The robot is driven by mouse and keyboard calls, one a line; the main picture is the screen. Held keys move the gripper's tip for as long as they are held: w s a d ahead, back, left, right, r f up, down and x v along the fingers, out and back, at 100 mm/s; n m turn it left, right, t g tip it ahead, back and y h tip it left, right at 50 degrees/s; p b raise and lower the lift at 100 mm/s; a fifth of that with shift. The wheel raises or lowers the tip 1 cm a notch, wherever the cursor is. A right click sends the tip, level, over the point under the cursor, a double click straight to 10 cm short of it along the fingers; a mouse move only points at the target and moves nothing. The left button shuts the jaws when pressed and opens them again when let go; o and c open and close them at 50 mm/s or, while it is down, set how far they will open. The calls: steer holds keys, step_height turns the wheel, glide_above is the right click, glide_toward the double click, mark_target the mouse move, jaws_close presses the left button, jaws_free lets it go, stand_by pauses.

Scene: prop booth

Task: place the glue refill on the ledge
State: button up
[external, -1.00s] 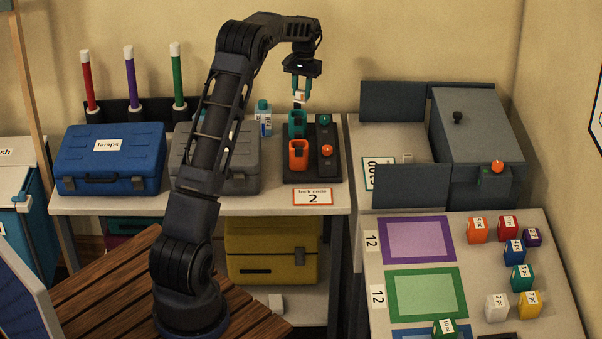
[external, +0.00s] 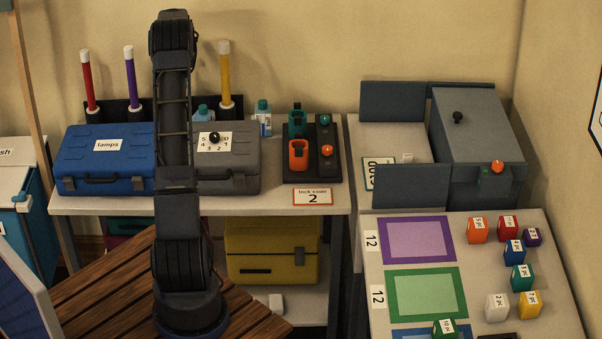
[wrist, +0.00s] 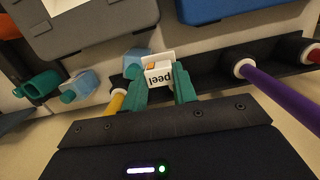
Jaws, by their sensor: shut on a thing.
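My gripper (wrist: 160,86) shows in the wrist view with its teal fingers shut on a small white block (wrist: 158,76). The block has an orange patch and the word "peel", upside down; I cannot tell for sure that it is the glue refill. It is held above the back of the bench, near the dark marker rack (wrist: 208,78). In the external view my gripper and the block are hidden behind my arm. Two pale blue bottles with teal caps stand on the bench, one right of the grey case (external: 264,122) and one behind it (external: 203,113). I cannot tell which surface is the ledge.
Red (external: 89,82), purple (external: 131,70) and yellow (external: 225,75) markers stand upright along the back. A blue case (external: 110,160) and a grey case (external: 235,172) fill the bench front. Teal (external: 296,122) and orange (external: 298,156) holders are at right.

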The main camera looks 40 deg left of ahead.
steer(key=s+f, duration=0.1)
steer(key=f, duration=0.5)
steer(key=s+a+f, duration=0.1)
steer(key=f, duration=0.6)
steer(key=s+a+f, duration=0.1)
steer(key=f, duration=0.5)
steer(key=shift+a+f, duration=0.15)
steer(key=shift+f, duration=0.25)
steer(key=shift+f, duration=0.1)
steer(key=o, duration=1)
steer(key=shift+o, duration=0.2)
step_height(320, 180, up, 12)
steer(key=a, duration=0.1)
steer(key=shift+w, duration=0.45)
